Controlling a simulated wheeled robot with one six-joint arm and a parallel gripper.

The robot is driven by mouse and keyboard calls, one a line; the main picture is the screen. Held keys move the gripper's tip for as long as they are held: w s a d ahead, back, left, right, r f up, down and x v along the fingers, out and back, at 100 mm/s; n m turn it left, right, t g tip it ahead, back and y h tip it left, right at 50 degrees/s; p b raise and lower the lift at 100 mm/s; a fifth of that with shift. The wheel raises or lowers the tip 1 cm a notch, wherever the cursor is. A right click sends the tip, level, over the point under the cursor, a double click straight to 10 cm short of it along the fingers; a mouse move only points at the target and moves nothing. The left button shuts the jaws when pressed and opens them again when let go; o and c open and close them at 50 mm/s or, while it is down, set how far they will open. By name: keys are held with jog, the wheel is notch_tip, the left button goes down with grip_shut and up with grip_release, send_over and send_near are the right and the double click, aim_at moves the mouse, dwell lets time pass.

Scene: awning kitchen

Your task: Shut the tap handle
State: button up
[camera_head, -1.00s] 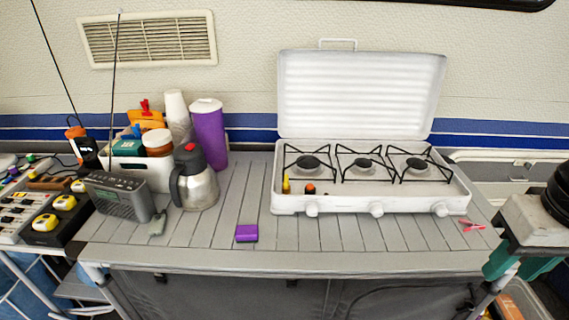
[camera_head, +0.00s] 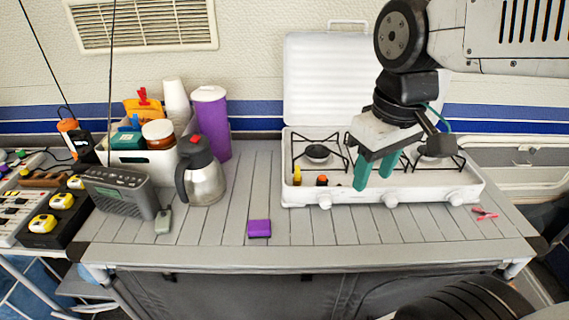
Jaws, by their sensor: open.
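A purple block (camera_head: 259,229) lies on the table left of the stove. A steel jug (camera_head: 203,176), purple cup (camera_head: 211,122) and grey radio (camera_head: 118,192) stand further left. A red clip (camera_head: 485,213) lies at right.

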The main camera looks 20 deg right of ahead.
jog(key=w+a+f+n, duration=0.15)
jog(key=w+n, duration=0.45)
jog(key=w, duration=0.6)
jog(key=n+g, duration=0.1)
jog(key=n, duration=0.5)
send_over(298, 169)
notch_tip(298, 169, down, 8)
jog(key=shift+r, duration=0.1)
jog(key=shift+w+f, duration=0.1)
jog(key=shift+f, duration=0.25)
notch_tip(298, 169, down, 7)
jog(key=shift+f, duration=0.1)
jog(key=c, duration=0.7)
